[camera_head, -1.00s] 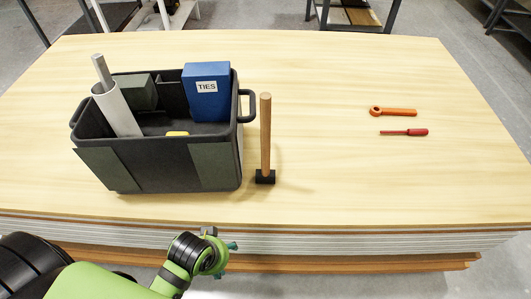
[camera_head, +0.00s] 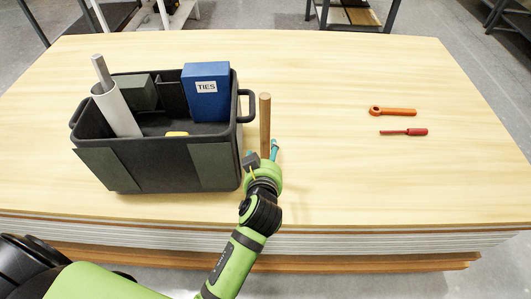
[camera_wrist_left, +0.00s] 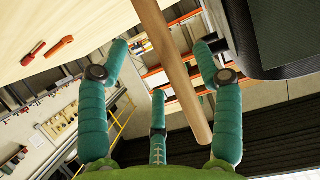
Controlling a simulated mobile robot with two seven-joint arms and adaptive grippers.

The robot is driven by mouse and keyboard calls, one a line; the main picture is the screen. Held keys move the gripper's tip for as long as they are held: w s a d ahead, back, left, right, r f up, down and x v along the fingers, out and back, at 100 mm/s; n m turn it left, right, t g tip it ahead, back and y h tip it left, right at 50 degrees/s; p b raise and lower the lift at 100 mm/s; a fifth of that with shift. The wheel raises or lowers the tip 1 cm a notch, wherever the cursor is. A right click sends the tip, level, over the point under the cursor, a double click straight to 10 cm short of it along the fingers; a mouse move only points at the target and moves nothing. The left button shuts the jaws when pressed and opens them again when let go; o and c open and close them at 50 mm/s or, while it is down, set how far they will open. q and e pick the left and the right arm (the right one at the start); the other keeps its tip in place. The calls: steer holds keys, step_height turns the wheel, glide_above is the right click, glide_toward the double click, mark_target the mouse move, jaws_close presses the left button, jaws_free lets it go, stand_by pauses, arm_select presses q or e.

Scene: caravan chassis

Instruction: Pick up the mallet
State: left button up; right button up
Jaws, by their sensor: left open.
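The mallet (camera_head: 265,120) stands upright on its head beside the right side of the dark toolbox. In the left wrist view, the handle (camera_wrist_left: 175,65) passes between the spread teal fingers of the gripper (camera_wrist_left: 161,55), apart from the outer two. I cannot tell whether it touches the third finger. My right gripper is out of view.
The toolbox (camera_head: 113,168) holds a blue TIES box (camera_head: 207,98), a pale tube (camera_head: 117,110) and a yellow item (camera_head: 177,133). Its handle (camera_head: 248,106) juts close to the mallet. An orange wrench (camera_head: 393,111) and a red screwdriver (camera_head: 404,132) lie right. The table between is clear.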

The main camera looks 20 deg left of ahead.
mark_target(268, 144)
arm_select(q)
steer(key=shift+w+d+r, duration=0.1)
steer(key=shift+w, duration=0.35)
steer(key=shift+p+x, duration=0.7)
steer(key=shift+x, duration=0.35)
steer(key=p+x, duration=0.1)
steer(key=x, duration=0.2)
steer(key=shift+w+r, duration=0.15)
steer(key=shift+w, duration=0.1)
steer(key=shift+w+a+f, duration=0.2)
steer(key=shift+w+f, duration=0.1)
steer(key=shift+w, duration=0.1)
steer(key=shift+r, duration=0.1)
jaws_close()
